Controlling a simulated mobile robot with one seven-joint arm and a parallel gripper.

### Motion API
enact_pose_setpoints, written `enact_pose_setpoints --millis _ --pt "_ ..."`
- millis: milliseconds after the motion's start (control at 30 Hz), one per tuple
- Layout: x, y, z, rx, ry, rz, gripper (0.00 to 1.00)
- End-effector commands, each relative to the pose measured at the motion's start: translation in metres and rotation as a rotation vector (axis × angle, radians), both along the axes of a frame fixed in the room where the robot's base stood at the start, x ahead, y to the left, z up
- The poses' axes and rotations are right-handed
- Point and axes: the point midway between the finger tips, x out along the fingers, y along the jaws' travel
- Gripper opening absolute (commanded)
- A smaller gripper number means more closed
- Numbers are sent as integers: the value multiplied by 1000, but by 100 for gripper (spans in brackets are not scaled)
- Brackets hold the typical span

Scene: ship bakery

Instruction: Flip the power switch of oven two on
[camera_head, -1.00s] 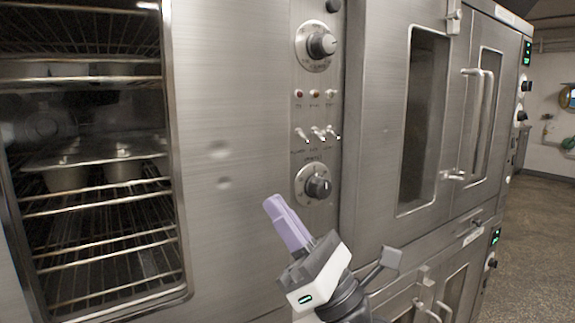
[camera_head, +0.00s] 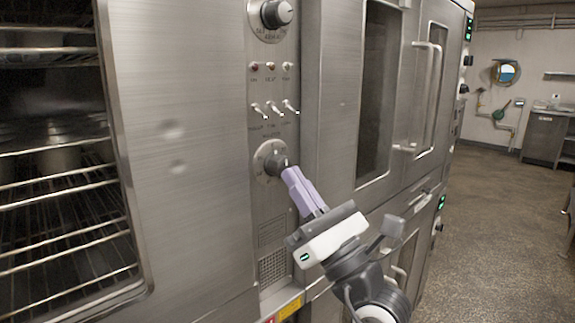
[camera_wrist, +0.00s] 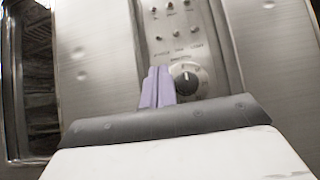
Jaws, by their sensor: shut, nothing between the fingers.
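A steel control panel in the head view carries a row of three small toggle switches (camera_head: 273,108) below three indicator lights (camera_head: 271,66). The labels under the switches are too small to read, so I cannot tell which one is the power switch. The toggles also show in the wrist view (camera_wrist: 177,34). My gripper (camera_head: 289,174), with lilac fingers, is shut and empty. It is below the toggles, in front of the lower black knob (camera_head: 276,164) in the head view. In the wrist view the fingertips (camera_wrist: 158,72) appear just left of that knob (camera_wrist: 187,82).
A glass oven door with wire racks (camera_head: 58,184) is at the left. More steel oven doors with a long handle (camera_head: 433,95) stand at the right. An upper knob (camera_head: 276,13) sits above the lights. The floor (camera_head: 500,215) at right is open.

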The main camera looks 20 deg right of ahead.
Motion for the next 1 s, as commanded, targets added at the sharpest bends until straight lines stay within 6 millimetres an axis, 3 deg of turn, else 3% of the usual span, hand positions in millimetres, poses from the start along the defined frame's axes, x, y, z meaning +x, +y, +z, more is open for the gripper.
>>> enact_pose_setpoints --millis 100,400,1000 --pt "16 7 20 -3 0 4 0" --pt "50 19 51 -1 0 4 0" --pt "60 22 57 -1 2 1 0"
